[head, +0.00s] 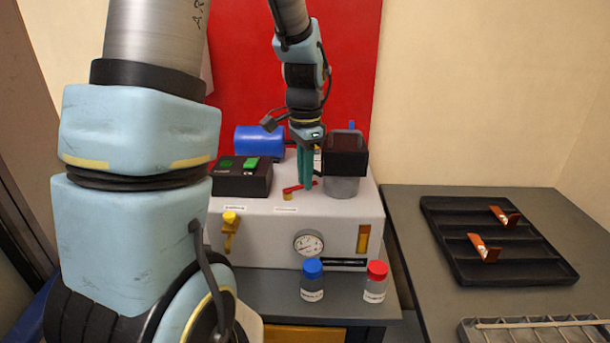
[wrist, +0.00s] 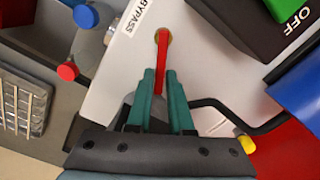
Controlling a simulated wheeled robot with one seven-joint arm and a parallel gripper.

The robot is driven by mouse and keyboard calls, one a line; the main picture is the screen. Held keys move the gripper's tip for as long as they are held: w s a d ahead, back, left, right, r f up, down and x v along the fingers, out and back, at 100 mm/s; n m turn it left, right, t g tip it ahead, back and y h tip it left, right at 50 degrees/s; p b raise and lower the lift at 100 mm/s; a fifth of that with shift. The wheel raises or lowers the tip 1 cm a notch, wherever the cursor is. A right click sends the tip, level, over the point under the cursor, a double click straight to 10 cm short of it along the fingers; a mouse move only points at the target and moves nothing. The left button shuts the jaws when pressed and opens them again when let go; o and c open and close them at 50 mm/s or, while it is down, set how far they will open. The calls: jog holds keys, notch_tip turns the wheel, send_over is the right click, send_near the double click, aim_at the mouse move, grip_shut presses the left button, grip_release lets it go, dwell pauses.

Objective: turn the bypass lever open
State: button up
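The bypass lever (head: 299,188) is a short red bar on a brass pivot on top of the pale machine housing (head: 270,225). In the wrist view the lever (wrist: 162,62) runs from its round pivot, beside the BYPASS label (wrist: 133,17), down between the fingers. My gripper (head: 306,185) points down at the lever, with its two green fingers close together. In the wrist view my gripper (wrist: 162,75) has a finger along each side of the lever, apparently touching it.
A dark cylinder block (head: 346,155) stands close right of my gripper. A black button box (head: 240,178) and a blue cylinder (head: 260,140) are on the left. Blue-capped (head: 312,280) and red-capped (head: 376,282) bottles stand in front. A black tray (head: 460,262) lies on the right table.

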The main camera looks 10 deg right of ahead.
jog(key=o, duration=0.4)
jog(key=shift+c, duration=0.2)
jog(key=shift+r, duration=0.1)
notch_tip(320, 180, up, 11)
jog(key=b, duration=0.2)
jog(key=shift+f, duration=0.2)
